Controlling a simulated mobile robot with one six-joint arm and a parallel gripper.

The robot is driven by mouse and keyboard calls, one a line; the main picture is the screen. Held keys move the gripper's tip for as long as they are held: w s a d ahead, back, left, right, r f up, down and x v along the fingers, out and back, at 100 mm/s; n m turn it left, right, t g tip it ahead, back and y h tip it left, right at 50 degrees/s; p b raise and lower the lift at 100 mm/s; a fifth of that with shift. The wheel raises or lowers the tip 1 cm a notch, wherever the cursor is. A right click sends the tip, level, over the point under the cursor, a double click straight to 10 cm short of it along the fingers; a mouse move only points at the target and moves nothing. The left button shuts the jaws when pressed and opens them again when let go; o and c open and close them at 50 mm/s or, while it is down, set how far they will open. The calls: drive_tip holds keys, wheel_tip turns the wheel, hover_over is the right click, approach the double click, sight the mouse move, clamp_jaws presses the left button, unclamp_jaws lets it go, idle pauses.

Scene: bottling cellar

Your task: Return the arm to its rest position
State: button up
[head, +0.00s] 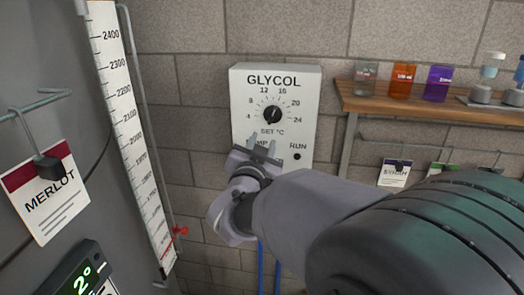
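My gripper (264,149) is in front of the lower part of the white GLYCOL control box (300,80) on the block wall. Its two short grey fingers point up and stand apart, with nothing seen between them. I cannot tell whether the fingers touch the box. The black dial knob (272,114) is above the fingertips and clear of them. My arm reaches in from the lower right.
A grey tank with a level scale (130,130), a red valve (180,232) and a MERLOT tag (45,192) stands at left. A wooden shelf (430,110) with several coloured beakers is at right. Tags including SYRAH (394,174) hang below it. Blue hoses (262,270) run under the box.

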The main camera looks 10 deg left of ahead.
drive_tip(key=shift+s, duration=0.7)
drive_tip(key=s+d+f+g+y+b, duration=0.1)
drive_tip(key=s+d+f+g+b, duration=0.3)
drive_tip(key=s+f, duration=0.6)
drive_tip(key=s+d+f+g+b, duration=0.4)
drive_tip(key=s+d+f+b, duration=0.4)
drive_tip(key=s+f, duration=0.3)
drive_tip(key=s+d+f+g+y+b, duration=0.1)
drive_tip(key=s+d+f+g+b, duration=0.3)
drive_tip(key=s+d+f+b, duration=0.2)
drive_tip(key=s+f+b, duration=0.2)
drive_tip(key=s+f, duration=0.2)
drive_tip(key=s, duration=0.1)
drive_tip(key=shift+s+d+f+y, duration=0.3)
